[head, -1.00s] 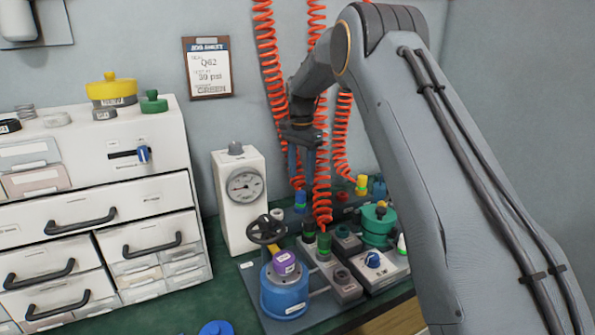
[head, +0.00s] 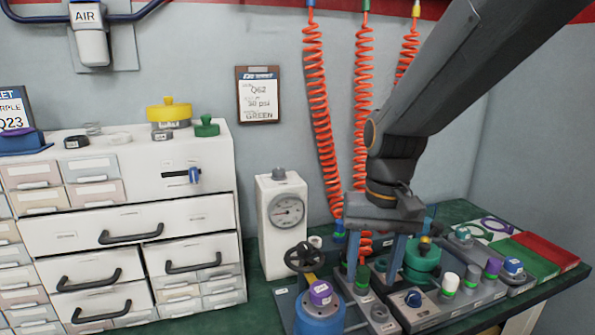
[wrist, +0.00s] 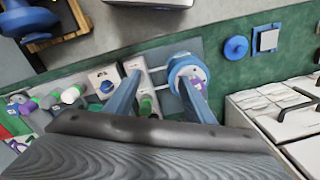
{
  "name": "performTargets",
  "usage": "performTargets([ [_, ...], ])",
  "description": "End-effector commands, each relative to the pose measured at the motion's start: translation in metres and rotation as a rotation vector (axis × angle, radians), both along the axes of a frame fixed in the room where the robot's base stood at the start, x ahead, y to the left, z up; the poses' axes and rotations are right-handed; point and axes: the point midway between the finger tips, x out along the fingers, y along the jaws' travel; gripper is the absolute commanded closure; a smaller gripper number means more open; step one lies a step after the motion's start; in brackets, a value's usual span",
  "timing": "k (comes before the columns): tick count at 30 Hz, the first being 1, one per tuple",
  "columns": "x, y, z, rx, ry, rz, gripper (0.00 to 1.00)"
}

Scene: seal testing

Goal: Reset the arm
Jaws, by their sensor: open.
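My gripper (head: 371,278) is open and points down over the test station on the green bench. My arm comes in from the upper right. The fingers hide part of the station; whether they touch anything there I cannot tell.
A blue pot (head: 318,318) with a purple cap, a black handwheel (head: 305,257), a gauge box (head: 287,212) and a green pot (head: 422,262) stand close by. Orange coiled hoses (head: 320,120) hang behind the gripper. A drawer cabinet (head: 130,215) fills the left.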

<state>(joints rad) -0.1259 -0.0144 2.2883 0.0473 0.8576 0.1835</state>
Motion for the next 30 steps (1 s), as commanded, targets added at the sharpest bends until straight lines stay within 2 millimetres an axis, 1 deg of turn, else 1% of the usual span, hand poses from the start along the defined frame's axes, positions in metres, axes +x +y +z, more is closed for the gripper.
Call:
performTargets([
  [1,-0.015,-0.001,-0.003,0.001,-0.001,0.024,0.51],
  [3,-0.032,-0.002,-0.007,0.002,-0.002,0.057,0.51],
  [9,-0.076,-0.006,-0.019,0.003,-0.006,0.140,0.51],
  [13,-0.102,-0.008,-0.027,0.004,-0.007,0.187,0.51],
  [14,-0.106,-0.009,-0.027,0.003,-0.006,0.193,0.51],
  [15,-0.104,-0.010,-0.022,0.002,-0.005,0.186,0.51],
  [26,-0.104,-0.024,0.000,-0.011,-0.002,0.148,0.51],
  [30,-0.106,-0.033,0.014,-0.018,0.002,0.128,0.51],
])
